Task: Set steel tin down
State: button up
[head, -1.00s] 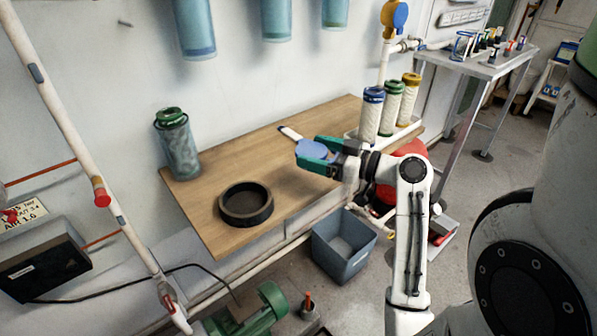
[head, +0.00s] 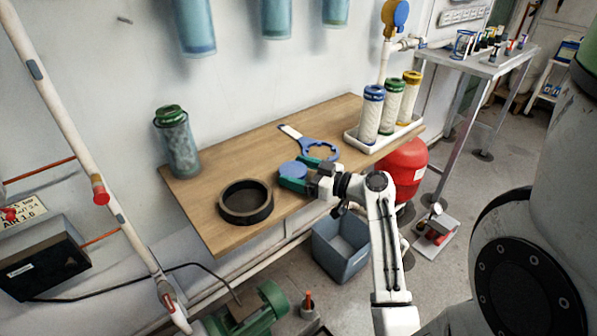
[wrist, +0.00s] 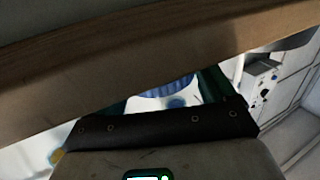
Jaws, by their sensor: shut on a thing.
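The steel tin (head: 292,170) shows in the head view as a round blue top between my gripper's green fingers. My gripper (head: 296,172) is shut on it at the front edge of the wooden bench, right of the black ring-shaped holder (head: 245,202). In the wrist view a ridged blue edge of the tin (wrist: 176,87) shows between the fingers, with the bench's wooden edge close across the top. The tin's side and underside are mostly hidden, so I cannot tell whether it touches the bench.
A green-capped canister (head: 177,142) stands at the left. Several filter cartridges stand in a white tray (head: 352,137) at right. A grey bin (head: 341,247) stands below.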

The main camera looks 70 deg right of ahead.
jog(key=shift+f, duration=0.15)
jog(key=o, duration=0.9)
jog(key=shift+r, duration=0.25)
jog(key=s, duration=0.4)
jog(key=s+a, duration=0.1)
jog(key=s, duration=0.3)
jog(key=s+a+b, duration=0.1)
jog(key=s, duration=0.3)
jog(key=shift+r, duration=0.2)
